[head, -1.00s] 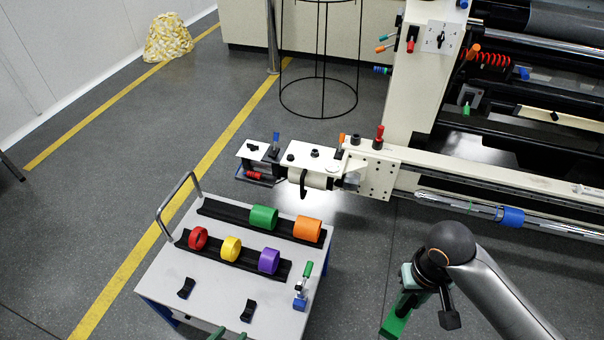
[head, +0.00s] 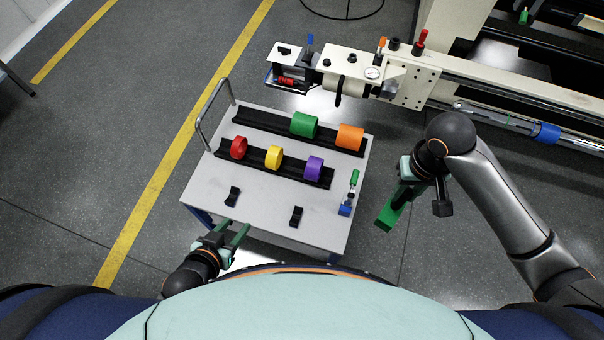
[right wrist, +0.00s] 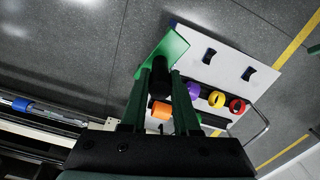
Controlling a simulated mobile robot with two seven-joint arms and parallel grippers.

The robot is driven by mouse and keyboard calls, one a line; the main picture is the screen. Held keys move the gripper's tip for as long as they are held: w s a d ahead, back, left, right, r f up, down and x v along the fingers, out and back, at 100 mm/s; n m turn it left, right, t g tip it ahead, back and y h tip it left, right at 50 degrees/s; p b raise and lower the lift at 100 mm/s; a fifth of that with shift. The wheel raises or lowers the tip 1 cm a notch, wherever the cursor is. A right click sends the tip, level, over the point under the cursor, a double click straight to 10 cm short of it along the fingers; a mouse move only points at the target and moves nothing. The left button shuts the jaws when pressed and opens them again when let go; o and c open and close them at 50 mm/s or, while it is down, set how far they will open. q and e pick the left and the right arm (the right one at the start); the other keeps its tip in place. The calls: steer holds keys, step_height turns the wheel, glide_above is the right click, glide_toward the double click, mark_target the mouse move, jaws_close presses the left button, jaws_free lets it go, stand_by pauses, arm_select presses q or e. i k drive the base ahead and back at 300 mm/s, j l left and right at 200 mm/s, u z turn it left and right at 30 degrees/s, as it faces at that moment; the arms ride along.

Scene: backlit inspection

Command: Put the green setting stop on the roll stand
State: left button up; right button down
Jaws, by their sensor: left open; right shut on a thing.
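The green setting stop (head: 386,217) is a bright green angled piece held by my right gripper (head: 400,197), to the right of the trolley and apart from it. In the right wrist view the stop (right wrist: 172,46) shows beyond the shut fingers (right wrist: 160,75), which partly hide it. My left gripper (head: 238,233) is open and empty at the trolley's near left edge. A cream machine with a long beam (head: 455,82) stands behind the trolley. Its end carries a pale roll, a gauge and coloured handles. I cannot tell for sure which part is the roll stand.
The grey trolley (head: 265,208) bears black cradles with green (head: 304,125), orange (head: 350,137), red, yellow and purple rolls. Two small black saddles (head: 296,215) and a green-handled, blue-based clamp (head: 349,195) are on its near part.

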mark_target(264, 209)
steer(key=i+j, duration=0.1)
steer(key=j, duration=0.3)
steer(key=i+j, duration=0.1)
steer(key=j, duration=0.35)
steer(key=i+j, duration=0.1)
steer(key=j, duration=0.3)
